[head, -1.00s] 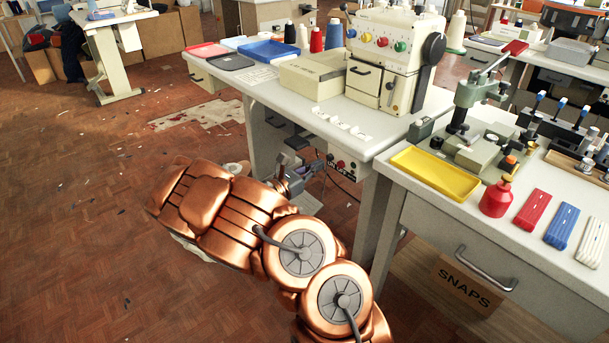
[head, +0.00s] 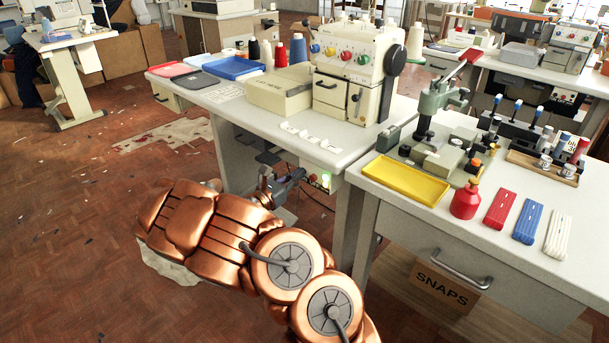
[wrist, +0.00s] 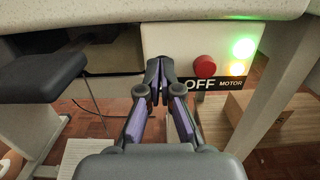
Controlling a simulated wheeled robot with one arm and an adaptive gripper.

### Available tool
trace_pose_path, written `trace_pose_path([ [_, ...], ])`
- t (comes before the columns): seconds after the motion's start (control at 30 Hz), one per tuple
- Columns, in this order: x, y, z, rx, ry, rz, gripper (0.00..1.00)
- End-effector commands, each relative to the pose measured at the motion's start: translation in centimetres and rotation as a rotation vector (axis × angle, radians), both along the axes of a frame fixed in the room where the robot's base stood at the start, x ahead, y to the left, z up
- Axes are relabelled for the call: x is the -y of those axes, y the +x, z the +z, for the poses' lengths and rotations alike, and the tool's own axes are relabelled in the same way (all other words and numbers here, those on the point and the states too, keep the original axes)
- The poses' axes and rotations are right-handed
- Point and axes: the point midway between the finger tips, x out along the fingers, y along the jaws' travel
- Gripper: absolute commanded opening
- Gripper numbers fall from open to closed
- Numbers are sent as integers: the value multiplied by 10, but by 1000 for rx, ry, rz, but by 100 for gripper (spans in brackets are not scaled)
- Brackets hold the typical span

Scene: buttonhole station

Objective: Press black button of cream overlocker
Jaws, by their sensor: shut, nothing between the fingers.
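The cream overlocker (head: 350,80) stands on a pale table (head: 235,103). Under the table's front edge hangs a white switch box (head: 314,175), also in the wrist view (wrist: 178,38). It carries a red button (wrist: 205,66), a lit green lamp (wrist: 243,49), a glowing amber lamp (wrist: 237,69) and the words OFF and MOTOR. I see no black button; my fingers cover the box's lower left part. My gripper (wrist: 160,75) is shut and empty, its tips in front of that part; I cannot tell whether they touch it. In the head view it is small and partly hidden.
The tabletop overhangs the box. A dark seat-like pad (wrist: 40,78) is at left and a table leg (wrist: 268,75) at right. The snaps table (head: 420,235) stands close on the right.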

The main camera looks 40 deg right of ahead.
Motion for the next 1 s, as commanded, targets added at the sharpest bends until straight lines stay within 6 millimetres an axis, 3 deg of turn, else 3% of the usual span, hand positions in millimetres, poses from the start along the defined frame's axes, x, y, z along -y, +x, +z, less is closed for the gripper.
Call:
trace_pose_path([
  [0.53,-2,0,3,-2,-3,2,0],
  [1.0,-81,0,-3,-1,-5,12,0],
])
